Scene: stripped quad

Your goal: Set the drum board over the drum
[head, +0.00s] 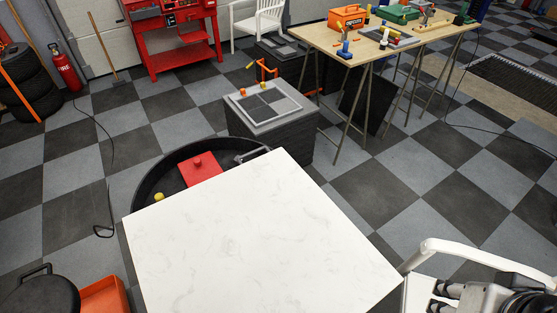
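I cannot tell for sure which thing is the drum board or the drum. A red square board with a knob (200,168) lies inside a wide black round rim (146,176). A large white marbled slab (262,240) hides the near part of that rim. A dark round top with a handle (38,298) is cut off at the lower left. A grey framed board (262,103) lies on a dark block behind the rim. My gripper (438,297) seems to be at the lower right, partly cut off, beside the slab and apart from these things. Its opening is unclear.
A white tubular chair frame (450,248) stands beside my gripper. A yellow knob (159,197) sits in the black rim. An orange bin (104,296) is at the lower left. A wooden trestle table (335,45) with tools stands behind. Checkered floor is open at the right.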

